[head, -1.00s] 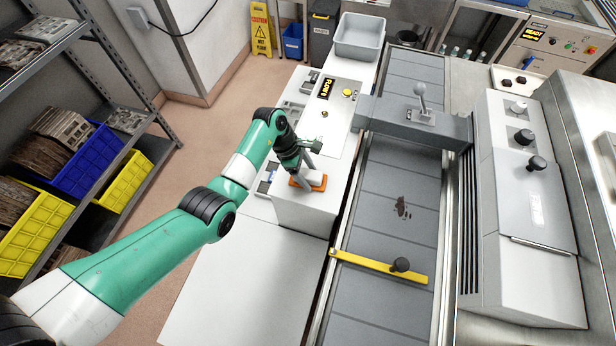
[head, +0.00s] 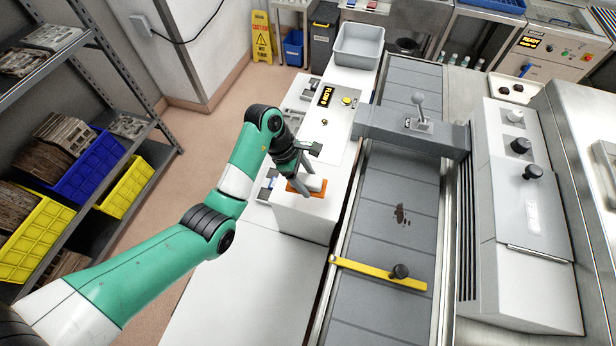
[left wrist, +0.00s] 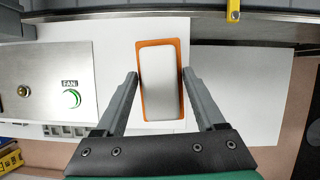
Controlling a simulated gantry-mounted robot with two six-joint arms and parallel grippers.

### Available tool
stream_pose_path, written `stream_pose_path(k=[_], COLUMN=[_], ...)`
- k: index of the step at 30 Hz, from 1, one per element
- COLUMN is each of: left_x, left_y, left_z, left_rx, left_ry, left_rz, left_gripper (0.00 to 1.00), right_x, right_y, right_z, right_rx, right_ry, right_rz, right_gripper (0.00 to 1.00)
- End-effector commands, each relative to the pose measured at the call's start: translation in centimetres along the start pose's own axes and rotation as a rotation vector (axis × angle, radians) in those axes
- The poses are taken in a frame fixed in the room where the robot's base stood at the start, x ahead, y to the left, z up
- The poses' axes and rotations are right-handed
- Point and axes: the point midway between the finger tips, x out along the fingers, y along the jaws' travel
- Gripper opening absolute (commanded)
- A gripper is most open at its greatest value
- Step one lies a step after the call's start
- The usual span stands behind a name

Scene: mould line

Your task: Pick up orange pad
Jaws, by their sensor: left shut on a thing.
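The orange pad (head: 294,187) lies on the white bench in the head view, with a pale block-like top over its orange rim. In the left wrist view the pad (left wrist: 160,80) shows from above as a white rounded rectangle with an orange border. My left gripper (head: 307,183) is down at the pad, partly covering it in the head view. In the left wrist view its two grey fingers (left wrist: 160,75) stand at the pad's long sides, shut on it. My right gripper is not in view.
A control panel with a FLOW display (head: 327,96) lies behind the pad on the bench. A grey tub (head: 359,42) stands beyond it. A conveyor (head: 390,225) with a yellow bar (head: 375,270) runs to the right. The white bench front (head: 245,290) is clear.

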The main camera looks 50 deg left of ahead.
Motion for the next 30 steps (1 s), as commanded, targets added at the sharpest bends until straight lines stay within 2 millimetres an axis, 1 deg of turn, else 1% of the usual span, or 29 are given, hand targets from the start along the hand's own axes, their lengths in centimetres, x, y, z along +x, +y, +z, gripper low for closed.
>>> stream_pose_path(k=[1, 3, 4, 6, 9, 13, 15, 18, 26, 27, 29, 30], left_x=[-1.4, -3.3, -4.2, -4.8, -5.4, -5.9, -6.0, -6.0, -5.8, -5.8, -5.8, -5.8], left_y=[-1.0, -2.6, -3.5, -5.1, -7.3, -9.7, -10.5, -11.1, -11.2, -11.2, -11.2, -11.2], left_z=[0.7, 1.6, 2.0, 2.3, 2.7, 3.1, 3.2, 3.2, 3.2, 3.2, 3.2, 3.2], left_rx=[0.005, 0.004, 0.002, 0.000, 0.001, 0.000, 0.001, 0.000, 0.000, 0.000, 0.000, 0.000], left_ry=[0.000, 0.000, 0.001, 0.002, 0.001, 0.001, 0.001, 0.001, 0.000, 0.000, 0.000, 0.000], left_rz=[0.005, 0.003, -0.004, -0.005, -0.003, -0.002, -0.001, -0.001, 0.000, 0.000, 0.000, 0.000], left_gripper=[0.16, 0.16, 0.16, 0.16, 0.16, 0.16, 0.16, 0.16, 0.16, 0.68, 0.57, 0.50], right_x=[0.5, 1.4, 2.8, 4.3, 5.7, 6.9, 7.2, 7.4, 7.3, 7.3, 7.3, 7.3], right_y=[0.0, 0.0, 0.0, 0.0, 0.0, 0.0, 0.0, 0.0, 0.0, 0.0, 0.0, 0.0], right_z=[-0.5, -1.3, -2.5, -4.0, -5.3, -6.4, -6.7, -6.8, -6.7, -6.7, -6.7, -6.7], right_rx=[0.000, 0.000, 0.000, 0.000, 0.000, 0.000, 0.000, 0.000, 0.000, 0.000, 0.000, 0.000], right_ry=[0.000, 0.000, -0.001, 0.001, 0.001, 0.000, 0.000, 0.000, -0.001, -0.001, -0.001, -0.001], right_rz=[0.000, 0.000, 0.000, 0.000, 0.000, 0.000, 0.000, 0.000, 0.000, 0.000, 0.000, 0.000], right_gripper=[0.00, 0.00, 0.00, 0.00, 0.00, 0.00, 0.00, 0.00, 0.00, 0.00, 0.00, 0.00])
